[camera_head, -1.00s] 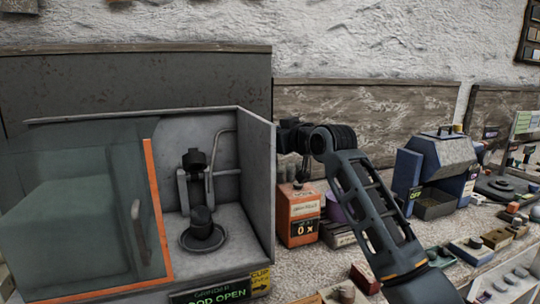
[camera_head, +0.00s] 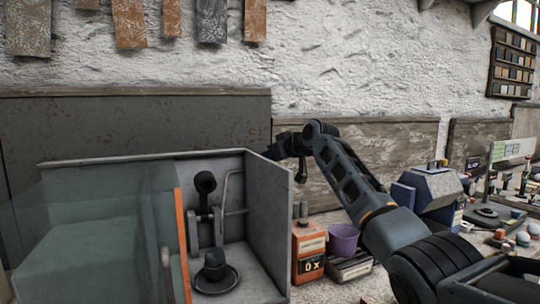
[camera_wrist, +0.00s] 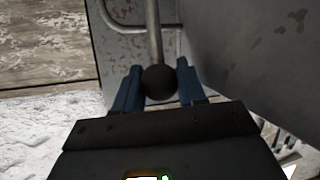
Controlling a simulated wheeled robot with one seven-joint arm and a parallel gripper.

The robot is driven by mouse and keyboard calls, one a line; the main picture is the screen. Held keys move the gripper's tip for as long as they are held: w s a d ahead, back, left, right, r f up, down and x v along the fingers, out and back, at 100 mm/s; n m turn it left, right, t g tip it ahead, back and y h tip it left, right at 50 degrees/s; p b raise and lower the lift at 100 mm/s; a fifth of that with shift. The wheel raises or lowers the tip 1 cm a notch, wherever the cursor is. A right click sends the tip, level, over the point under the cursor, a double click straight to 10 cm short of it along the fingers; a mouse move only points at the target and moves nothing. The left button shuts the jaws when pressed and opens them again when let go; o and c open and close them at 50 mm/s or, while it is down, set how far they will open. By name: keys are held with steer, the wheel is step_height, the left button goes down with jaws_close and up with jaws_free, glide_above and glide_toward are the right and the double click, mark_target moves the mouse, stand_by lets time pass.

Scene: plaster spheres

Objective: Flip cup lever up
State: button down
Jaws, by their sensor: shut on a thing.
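My gripper (camera_wrist: 158,72) has a blue finger on each side of a round black knob (camera_wrist: 160,84) in the wrist view, and is shut on it. The knob sits at the end of a straight metal rod (camera_wrist: 154,40), the lever, in front of a grey panel. In the head view my fingers and the knob are hidden at the cabinet's right wall. Inside the grey cabinet (camera_head: 266,215), a dark cup (camera_head: 205,182) is held on a grey bracket, its round face towards the camera. Below it, a dark lump (camera_head: 215,262) sits on a round dish (camera_head: 232,281).
The cabinet's orange-edged glass door (camera_head: 182,245) stands at the left. An orange box (camera_head: 308,245) and a purple pot (camera_head: 344,238) stand right of the cabinet. A grey machine (camera_head: 436,187) is farther right. A bent pipe (camera_wrist: 112,22) runs near the rod.

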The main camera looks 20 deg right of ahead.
steer(key=shift+w+a+r, duration=0.1)
steer(key=shift+w+r, duration=0.1)
steer(key=shift+r, duration=0.25)
steer(key=c, duration=1)
jaws_free()
steer(key=o, duration=0.3)
steer(key=shift+f, duration=0.3)
steer(key=shift+s+d, duration=0.2)
steer(key=shift+s, duration=0.2)
steer(key=b+v, duration=0.1)
steer(key=v, duration=0.6)
steer(key=shift+b, duration=0.4)
steer(key=shift+w+r, duration=0.1)
